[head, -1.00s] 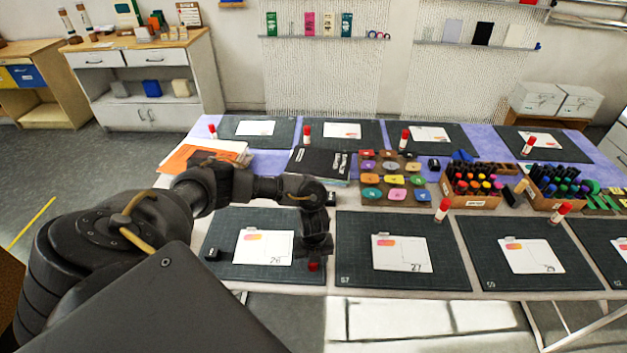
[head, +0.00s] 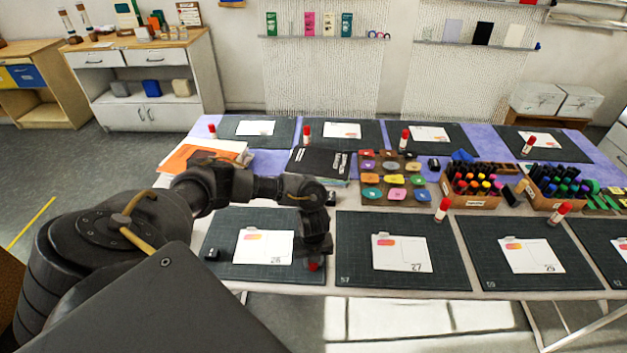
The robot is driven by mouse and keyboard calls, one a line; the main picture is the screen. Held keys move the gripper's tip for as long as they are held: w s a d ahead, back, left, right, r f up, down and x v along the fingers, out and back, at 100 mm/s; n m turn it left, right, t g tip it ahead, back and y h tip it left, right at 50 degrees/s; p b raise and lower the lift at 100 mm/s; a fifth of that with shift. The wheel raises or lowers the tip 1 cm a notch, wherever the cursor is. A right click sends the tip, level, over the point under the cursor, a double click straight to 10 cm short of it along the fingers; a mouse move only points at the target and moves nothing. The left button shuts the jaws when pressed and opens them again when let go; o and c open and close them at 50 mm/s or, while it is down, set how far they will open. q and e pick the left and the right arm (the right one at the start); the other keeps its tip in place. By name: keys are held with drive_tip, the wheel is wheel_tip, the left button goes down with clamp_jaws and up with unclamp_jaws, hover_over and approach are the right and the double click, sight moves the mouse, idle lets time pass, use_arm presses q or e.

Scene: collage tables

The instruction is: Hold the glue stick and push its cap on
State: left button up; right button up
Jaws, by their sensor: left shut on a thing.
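My left gripper (head: 316,248) points down over the right edge of the front-left cutting mat (head: 225,270), to the right of the card marked 26. It is shut on a small red piece, which looks like the glue stick's red cap (head: 314,267). The red piece shows just under the fingertips, low over the mat. No white stick body shows there, and the gripper may hide it. I cannot tell whether the cap sits on a stick. My right gripper is not in view.
Other red-capped glue sticks stand about the table, one at the card marked 27's upper right (head: 442,209). Behind are a tray of coloured pads (head: 372,201) and marker boxes (head: 470,201). The mat marked 57 (head: 350,270) has free room.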

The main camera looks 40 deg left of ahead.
use_arm(q)
drive_tip(key=shift+r, duration=0.1)
drive_tip(key=shift+r, duration=0.2)
wheel_tip(320, 180, up, 2)
drive_tip(key=shift+w+r+b, duration=0.1)
drive_tip(key=shift+b, duration=0.55)
drive_tip(key=s+r+p, duration=0.1)
drive_tip(key=s+r, duration=0.9)
drive_tip(key=s, duration=0.4)
drive_tip(key=shift+a+p, duration=0.4)
drive_tip(key=shift+a, duration=0.05)
drive_tip(key=shift+r, duration=0.1)
